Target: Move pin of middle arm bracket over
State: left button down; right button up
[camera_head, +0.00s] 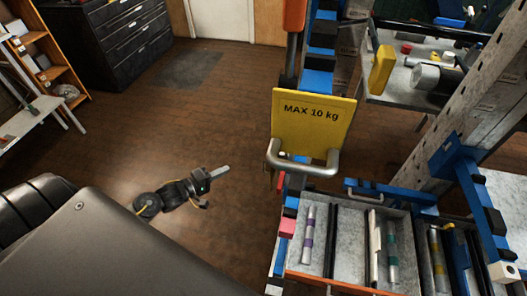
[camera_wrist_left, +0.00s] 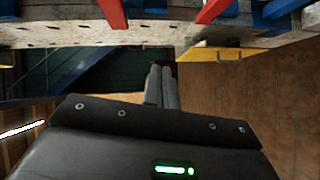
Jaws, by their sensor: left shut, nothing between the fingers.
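A yellow plate marked MAX 10 kg (camera_head: 312,115) hangs on an upright with blue and black parts, right of centre in the head view. A bent silver handle (camera_head: 303,168) crosses its lower edge. I cannot tell which part is the middle arm bracket's pin. My left gripper (camera_head: 222,170) is shut and empty over the floor, left of the plate and clear of it. In the left wrist view its closed fingers (camera_wrist_left: 162,84) point toward a perforated metal beam (camera_wrist_left: 100,36) with red bars. My right gripper is not in view.
A grey tray (camera_head: 342,240) holds silver cylinders with purple and teal bands at lower right. A perforated metal post (camera_head: 437,125) rises at right. A workbench with tools stands behind. Black drawers (camera_head: 125,35) and a shelf are far left. Open wooden floor (camera_head: 150,125) lies between.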

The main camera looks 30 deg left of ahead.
pick_arm(q)
notch_tip(320, 180, up, 8)
jog(key=d+h, duration=0.2)
jog(key=h, duration=0.1)
jog(key=s+d+p+x, duration=0.1)
jog(key=d+p+x, duration=0.1)
jog(key=x, duration=1.1)
jog(key=shift+n+t+p, duration=0.3)
jog(key=shift+p, duration=0.3)
jog(key=shift+d+f, duration=0.1)
